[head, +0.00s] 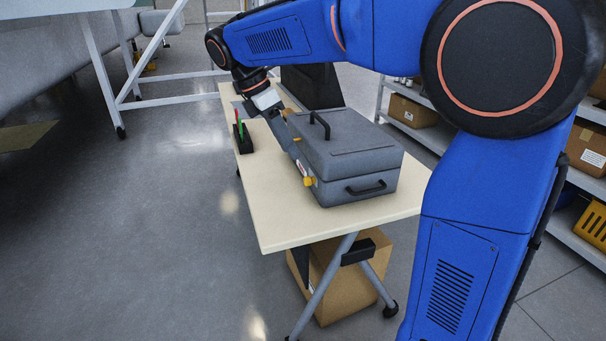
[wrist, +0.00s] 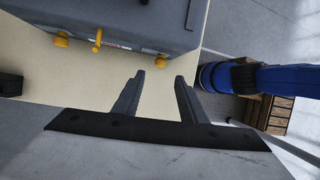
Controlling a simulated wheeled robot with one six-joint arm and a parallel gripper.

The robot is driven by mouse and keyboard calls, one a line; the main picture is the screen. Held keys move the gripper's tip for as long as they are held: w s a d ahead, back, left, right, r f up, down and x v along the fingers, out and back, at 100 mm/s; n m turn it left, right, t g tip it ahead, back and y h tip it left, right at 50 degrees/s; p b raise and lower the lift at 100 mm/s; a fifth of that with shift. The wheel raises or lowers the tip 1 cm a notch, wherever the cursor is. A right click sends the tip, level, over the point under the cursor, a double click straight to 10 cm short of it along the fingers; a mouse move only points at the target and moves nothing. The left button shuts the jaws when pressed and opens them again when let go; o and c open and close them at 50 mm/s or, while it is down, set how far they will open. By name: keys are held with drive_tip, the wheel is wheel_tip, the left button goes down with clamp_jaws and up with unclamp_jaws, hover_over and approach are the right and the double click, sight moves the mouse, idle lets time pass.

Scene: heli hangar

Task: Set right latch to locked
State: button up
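A grey case (head: 345,150) with a black top handle lies closed on the cream table. Yellow latch parts line its left-hand side in the head view. The latch at the near end, which I take as the right latch (head: 308,181), also shows in the wrist view (wrist: 162,58). The other end latch (wrist: 61,41) and a middle yellow piece (wrist: 97,40) are further left there. I cannot tell the right latch's setting. My gripper (wrist: 158,82) is open and empty, its fingertips just short of the right latch in the wrist view, with no visible contact. In the head view it is partly hidden beside the case.
A dark holder with red and green items (head: 243,138) stands on the table (head: 275,228) left of the case. A black object (head: 312,84) stands behind the case. A cardboard box (head: 345,287) sits underneath. Shelves are at right; open floor is at left.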

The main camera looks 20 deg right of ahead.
sight(305, 178)
drive_tip(key=x, duration=0.9)
drive_tip(key=shift+d+f, duration=0.2)
drive_tip(key=shift+f, duration=0.1)
